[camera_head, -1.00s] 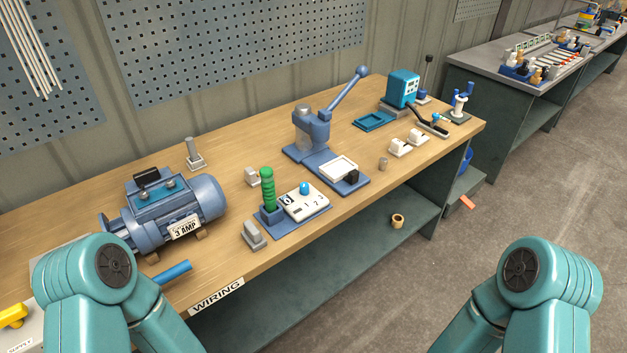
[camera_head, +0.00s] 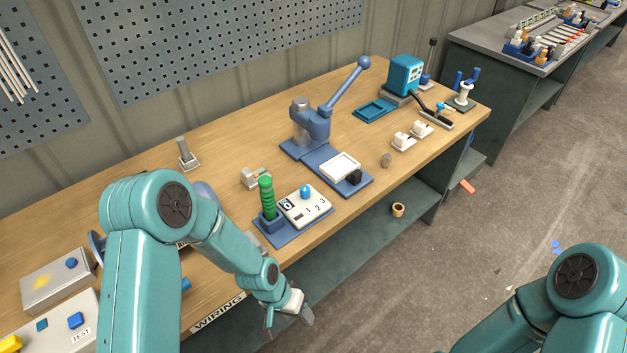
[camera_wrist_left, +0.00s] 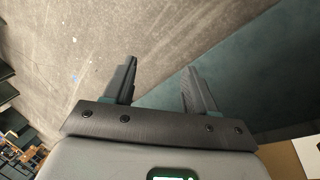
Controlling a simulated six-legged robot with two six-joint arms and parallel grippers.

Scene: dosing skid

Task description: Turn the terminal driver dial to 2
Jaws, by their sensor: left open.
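The terminal driver, with a green ribbed handle (camera_head: 266,197), stands in a blue base on the wooden bench. Beside it is a white dial plate (camera_head: 307,206) marked 0, 1, 2 and 3, with a blue dial knob (camera_head: 305,191) near its back edge. Which number the knob points to is too small to tell. My left gripper (camera_head: 290,318) is open and empty, low in front of the bench edge, nearer than the plate and apart from it. In the left wrist view its two fingers (camera_wrist_left: 160,85) are spread over floor and bench front. My right gripper is out of view.
A blue lever press (camera_head: 312,128) stands behind the plate. A white-topped blue tray (camera_head: 340,167) lies to the right. My left arm hides most of the motor. A grey box (camera_head: 58,280) and test panel sit at left. The bench front right of the plate is clear.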

